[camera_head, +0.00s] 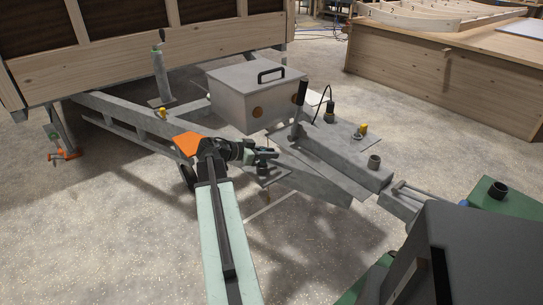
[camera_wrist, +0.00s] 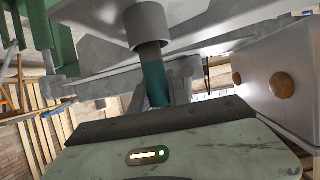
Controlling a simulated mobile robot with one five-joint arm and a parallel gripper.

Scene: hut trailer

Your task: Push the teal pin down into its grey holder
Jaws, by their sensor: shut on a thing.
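The teal pin (camera_wrist: 154,82) shows in the wrist view, running between the grey holder (camera_wrist: 147,24) and the dark edge of my gripper. A grey length of it lies next to the holder's mouth, and its end at the holder seems to be inside; how deep is hidden. My gripper (camera_head: 266,155) is low over the trailer's drawbar, in front of the grey box, and is shut on the pin. In the head view the pin and holder cannot be made out behind my gripper.
The grey box (camera_head: 258,94) with a black handle and orange knobs stands close behind my gripper. A black lever (camera_head: 298,105) and several short posts rise from the drawbar to the right. A wooden bench (camera_head: 440,75) stands at the back right.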

